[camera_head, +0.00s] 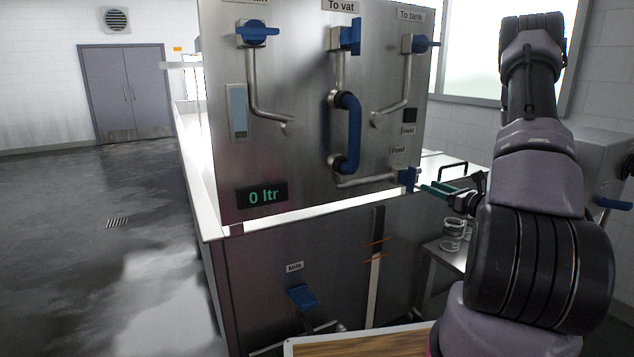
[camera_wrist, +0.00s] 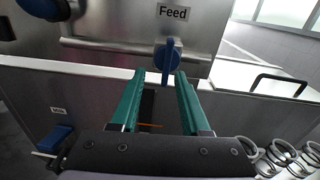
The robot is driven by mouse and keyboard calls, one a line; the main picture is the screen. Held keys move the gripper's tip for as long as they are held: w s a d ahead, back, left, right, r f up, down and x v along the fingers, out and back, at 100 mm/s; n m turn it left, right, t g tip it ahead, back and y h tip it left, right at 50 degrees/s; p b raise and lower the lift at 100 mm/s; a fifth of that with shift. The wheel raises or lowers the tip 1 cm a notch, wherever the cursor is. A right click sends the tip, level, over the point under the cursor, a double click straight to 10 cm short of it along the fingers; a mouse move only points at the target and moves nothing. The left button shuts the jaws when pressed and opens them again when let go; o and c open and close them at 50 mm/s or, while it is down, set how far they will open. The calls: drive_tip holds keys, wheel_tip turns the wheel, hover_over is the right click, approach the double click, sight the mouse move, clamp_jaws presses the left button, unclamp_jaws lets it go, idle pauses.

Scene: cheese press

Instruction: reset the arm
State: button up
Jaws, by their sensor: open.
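My gripper (camera_wrist: 161,92) has two green fingers, spread apart with nothing between them in the wrist view. It also shows in the head view (camera_head: 436,190), right of the blue Feed valve handle (camera_head: 408,178). In the wrist view the Feed handle (camera_wrist: 167,57) hangs down just beyond the fingertips, near the gap between them. Whether a fingertip touches the handle I cannot tell. My arm is stretched out along the right side of the head view.
A steel panel (camera_head: 300,150) carries several blue valve handles, a blue hose (camera_head: 347,132) and a display reading 0 ltr (camera_head: 262,195). Below is a blue Milk valve (camera_head: 301,296). A wood-topped surface (camera_head: 360,345) is in front. The floor at left is clear.

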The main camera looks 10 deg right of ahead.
drive_tip(key=s+a+r+n+g+y, duration=0.3)
drive_tip(key=s+a+r+n+g, duration=0.35)
drive_tip(key=a, duration=0.45)
drive_tip(key=s+a+r+n+g+y, duration=0.3)
drive_tip(key=a+r+n+g, duration=0.2)
drive_tip(key=a+r+n, duration=0.5)
drive_tip(key=s+r+n+t+h, duration=0.1)
drive_tip(key=s+r+n+h, duration=0.3)
drive_tip(key=s, duration=0.4)
drive_tip(key=s+r+n+t+h, duration=0.1)
drive_tip(key=s+r+n+h, duration=0.4)
drive_tip(key=s, duration=0.4)
drive_tip(key=shift+n+h, duration=0.75)
drive_tip(key=shift+h, duration=0.15)
